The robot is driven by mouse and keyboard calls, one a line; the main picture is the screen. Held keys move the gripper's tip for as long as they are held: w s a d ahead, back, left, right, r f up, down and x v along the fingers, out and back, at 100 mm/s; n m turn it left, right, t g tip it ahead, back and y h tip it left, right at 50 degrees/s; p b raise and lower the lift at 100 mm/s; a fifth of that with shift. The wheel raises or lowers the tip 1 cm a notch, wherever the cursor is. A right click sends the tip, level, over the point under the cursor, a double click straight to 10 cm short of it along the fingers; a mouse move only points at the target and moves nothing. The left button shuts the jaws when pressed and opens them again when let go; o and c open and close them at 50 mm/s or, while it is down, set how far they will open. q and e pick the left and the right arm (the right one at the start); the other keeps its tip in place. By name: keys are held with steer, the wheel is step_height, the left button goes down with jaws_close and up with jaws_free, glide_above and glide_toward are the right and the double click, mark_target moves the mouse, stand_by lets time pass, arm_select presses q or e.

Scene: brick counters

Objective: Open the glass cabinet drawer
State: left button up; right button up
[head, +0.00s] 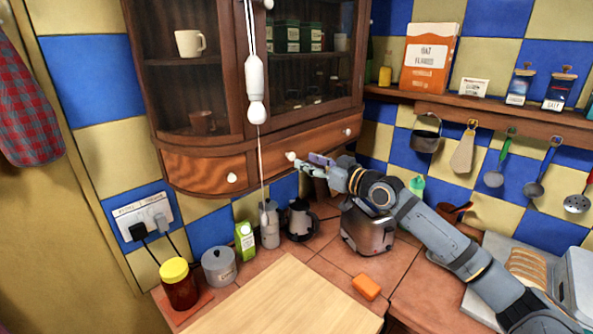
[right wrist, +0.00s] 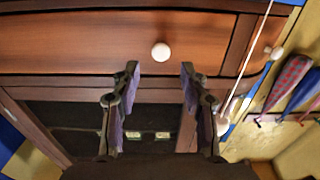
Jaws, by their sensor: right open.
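The wooden glass cabinet (head: 228,60) hangs on the tiled wall in the head view. Its long drawer (head: 322,141) under the glass doors looks closed and has white knobs. One knob (head: 291,156) is just left of my right gripper (head: 307,162). In the right wrist view the drawer front (right wrist: 80,45) fills the top, with its knob (right wrist: 161,52) centred just beyond the fingertips. My right gripper (right wrist: 159,72) is open and empty, fingers spread either side of the knob's line, apart from it. My left gripper is not in view.
A white pull cord (head: 256,80) hangs in front of the cabinet. A curved side drawer (head: 205,172) adjoins at left. Below stand a toaster (head: 367,231), a canister (head: 219,266), a red jar (head: 179,287) and a wooden board (head: 290,300).

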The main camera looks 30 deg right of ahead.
mark_target(293, 156)
steer(key=p+x, duration=0.3)
steer(key=x, duration=0.1)
steer(key=shift+w+a+r, duration=0.15)
steer(key=shift+w, duration=0.15)
steer(key=shift+w+a, duration=0.1)
steer(key=shift+w, duration=0.35)
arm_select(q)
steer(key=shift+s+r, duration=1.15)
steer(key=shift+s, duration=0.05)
arm_select(e)
jaws_close()
